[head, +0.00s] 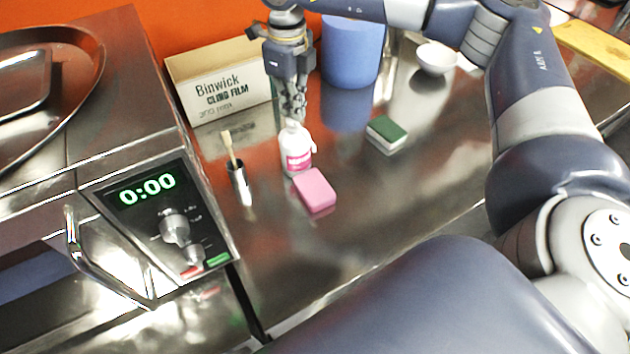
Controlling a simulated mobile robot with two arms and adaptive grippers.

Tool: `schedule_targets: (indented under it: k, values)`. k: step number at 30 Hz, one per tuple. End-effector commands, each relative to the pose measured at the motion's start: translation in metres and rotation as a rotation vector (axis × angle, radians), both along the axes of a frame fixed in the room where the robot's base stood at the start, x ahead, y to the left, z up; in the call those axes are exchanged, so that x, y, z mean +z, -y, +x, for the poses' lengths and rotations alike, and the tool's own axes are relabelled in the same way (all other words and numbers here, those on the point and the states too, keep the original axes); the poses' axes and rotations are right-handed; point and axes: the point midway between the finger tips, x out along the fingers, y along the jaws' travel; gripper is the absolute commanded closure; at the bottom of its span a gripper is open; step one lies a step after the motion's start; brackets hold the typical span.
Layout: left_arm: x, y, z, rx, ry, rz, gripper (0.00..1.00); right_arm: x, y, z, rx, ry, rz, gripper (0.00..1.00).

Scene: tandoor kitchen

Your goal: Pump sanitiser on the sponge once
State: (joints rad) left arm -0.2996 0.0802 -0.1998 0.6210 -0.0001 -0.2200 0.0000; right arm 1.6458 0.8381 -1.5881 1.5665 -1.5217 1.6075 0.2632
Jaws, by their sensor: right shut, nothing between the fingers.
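The white pump bottle with a pink label (297,158) stands upright on the steel counter. A pink sponge-like block (315,192) lies on the counter right in front of it, under the bottle's nozzle side. A green-topped block with a white lower layer (386,132) lies further right. My right gripper (293,112) points down, shut and empty, directly above the bottle's pump top. Whether its fingertips touch the pump, I cannot tell. My left gripper is not in view.
A steel cup with a brush (239,186) stands left of the bottle. A cling film box (221,80) and a blue cylinder (350,52) stand behind. A white bowl (436,58) is at the back right. An oven with a 0:00 display (147,190) fills the left. The counter's front right is clear.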

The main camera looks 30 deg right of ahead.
Motion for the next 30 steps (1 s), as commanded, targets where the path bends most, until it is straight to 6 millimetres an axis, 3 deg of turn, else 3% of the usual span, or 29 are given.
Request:
schedule_targets:
  k: [8, 22, 30]
  values:
    - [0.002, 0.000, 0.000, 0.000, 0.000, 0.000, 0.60, 0.000, 0.000, -0.001, 0.001, -0.005, 0.000, 1.00]
    - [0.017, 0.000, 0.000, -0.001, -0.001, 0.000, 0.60, 0.028, 0.000, -0.001, 0.001, -0.003, 0.000, 1.00]
    - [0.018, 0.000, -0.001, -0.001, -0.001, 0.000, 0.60, 0.031, 0.000, -0.001, 0.001, -0.003, 0.000, 1.00]
